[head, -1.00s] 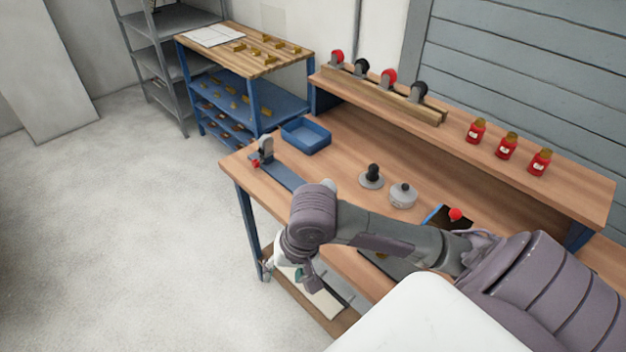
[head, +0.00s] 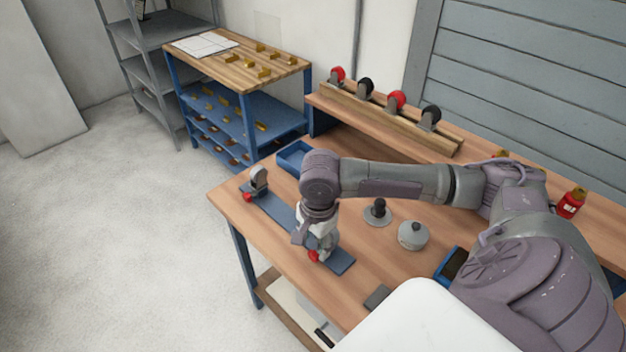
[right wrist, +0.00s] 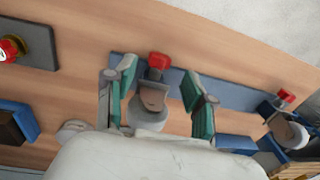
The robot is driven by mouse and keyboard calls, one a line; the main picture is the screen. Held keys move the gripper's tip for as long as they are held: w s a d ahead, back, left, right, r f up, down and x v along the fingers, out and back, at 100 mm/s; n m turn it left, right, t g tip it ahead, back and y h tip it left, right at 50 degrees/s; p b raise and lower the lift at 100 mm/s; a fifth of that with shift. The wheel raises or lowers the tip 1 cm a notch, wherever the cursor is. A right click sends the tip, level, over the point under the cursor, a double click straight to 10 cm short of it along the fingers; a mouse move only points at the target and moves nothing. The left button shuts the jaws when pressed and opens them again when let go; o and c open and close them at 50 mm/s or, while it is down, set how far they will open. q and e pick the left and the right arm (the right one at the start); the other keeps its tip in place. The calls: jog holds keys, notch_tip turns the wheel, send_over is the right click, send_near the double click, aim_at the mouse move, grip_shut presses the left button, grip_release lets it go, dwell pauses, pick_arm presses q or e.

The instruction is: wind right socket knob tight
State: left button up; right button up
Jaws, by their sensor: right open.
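A blue-grey strip (head: 275,209) lies on the wooden bench with a grey socket at each end. The right socket's red knob (head: 314,256) shows just below my right gripper (head: 318,245), which hides most of that socket. In the right wrist view the open right gripper (right wrist: 158,92) has its green-padded fingers on either side of the grey right socket (right wrist: 150,100), with the red knob (right wrist: 159,61) beyond it. I see gaps beside the socket; contact cannot be told. The left socket (head: 259,180) has its own red knob (head: 248,196). My left gripper is not in view.
A grey disc with a black knob (head: 379,208) and a pale round pot (head: 413,235) stand right of the strip. A blue tray (head: 294,156) sits behind it. A raised shelf carries red and black wheels (head: 397,99). A small dark plate (head: 377,297) lies near the front edge.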

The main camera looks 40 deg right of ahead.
aim_at(313, 254)
notch_tip(313, 254, down, 4)
jog(key=shift+a+r, duration=0.15)
jog(key=shift+w+f, duration=0.1)
jog(key=shift+f, duration=0.4)
jog(key=shift+r, duration=0.1)
grip_shut()
